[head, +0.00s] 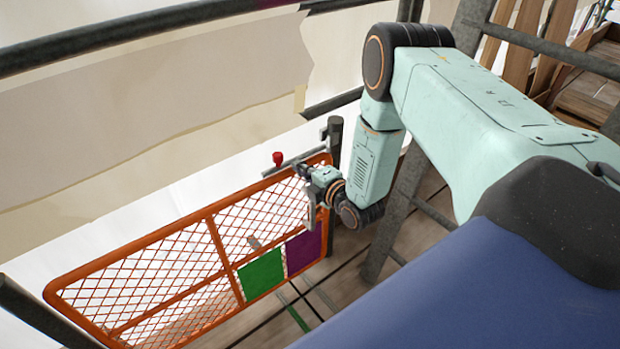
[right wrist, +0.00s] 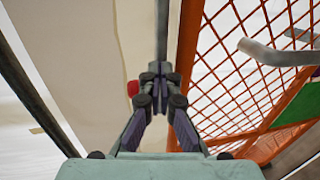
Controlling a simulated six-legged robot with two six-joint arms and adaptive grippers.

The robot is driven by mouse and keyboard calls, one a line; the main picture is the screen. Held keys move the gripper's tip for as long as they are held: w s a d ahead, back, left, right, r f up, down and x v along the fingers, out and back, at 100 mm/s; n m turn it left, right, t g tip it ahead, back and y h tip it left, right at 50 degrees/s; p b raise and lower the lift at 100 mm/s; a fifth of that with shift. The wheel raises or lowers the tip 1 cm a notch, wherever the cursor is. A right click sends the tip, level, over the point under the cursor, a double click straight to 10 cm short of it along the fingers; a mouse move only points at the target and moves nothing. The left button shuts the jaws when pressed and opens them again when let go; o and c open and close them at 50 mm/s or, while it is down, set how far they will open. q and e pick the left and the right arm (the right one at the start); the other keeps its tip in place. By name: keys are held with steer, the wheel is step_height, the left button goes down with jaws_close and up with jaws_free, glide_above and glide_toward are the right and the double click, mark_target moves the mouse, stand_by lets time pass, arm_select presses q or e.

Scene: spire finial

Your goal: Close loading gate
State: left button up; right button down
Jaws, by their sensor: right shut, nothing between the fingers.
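The loading gate (head: 212,225) is an orange frame with mesh and a green and a purple panel, in the lower left of the head view. Its right end is close to a grey post (head: 335,138); whether it touches cannot be told. My right gripper (head: 312,177) is at the gate's upper right corner. In the right wrist view my right gripper (right wrist: 160,88) is shut and empty, beside the orange gate frame (right wrist: 187,60). A red knob (head: 277,158) sits by the gate's top; it also shows left of the fingers (right wrist: 132,88). My left gripper is not in view.
A grey bent handle (right wrist: 280,53) stands out from the mesh in the right wrist view. A dark rail (head: 130,25) crosses the top of the head view above pale sheeting (head: 120,120). Another post (head: 35,312) stands at lower left. Wooden boards (head: 520,45) are at upper right.

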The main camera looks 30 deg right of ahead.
steer(key=shift+w, duration=0.35)
